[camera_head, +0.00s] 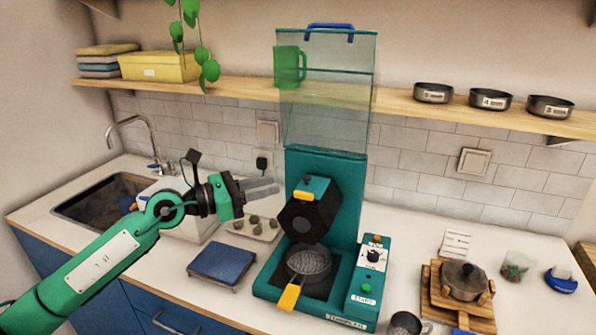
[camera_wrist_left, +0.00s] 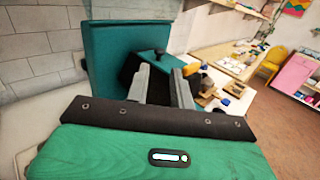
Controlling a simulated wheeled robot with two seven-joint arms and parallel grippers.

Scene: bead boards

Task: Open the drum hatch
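The teal machine (camera_head: 350,200) stands on the counter and carries a dark, many-sided drum (camera_head: 310,217). The drum's front face looks closed, and an orange tab (camera_head: 303,195) sits at its upper edge. The dark drum also shows past my fingers in the left wrist view (camera_wrist_left: 128,72). My left gripper (camera_head: 277,187) is left of the drum, with its fingers pointing toward it. In the left wrist view its two fingers (camera_wrist_left: 161,88) are apart with nothing held between them. I cannot tell whether a finger touches the machine. My right gripper is not in view.
A clear raised cover (camera_head: 325,120) stands above the machine. A metal pan (camera_head: 310,262) with an orange handle sits under the drum. A control box (camera_head: 371,270) is at its right. A blue scale (camera_head: 222,264) and a tray of small lumps (camera_head: 254,229) lie to the left.

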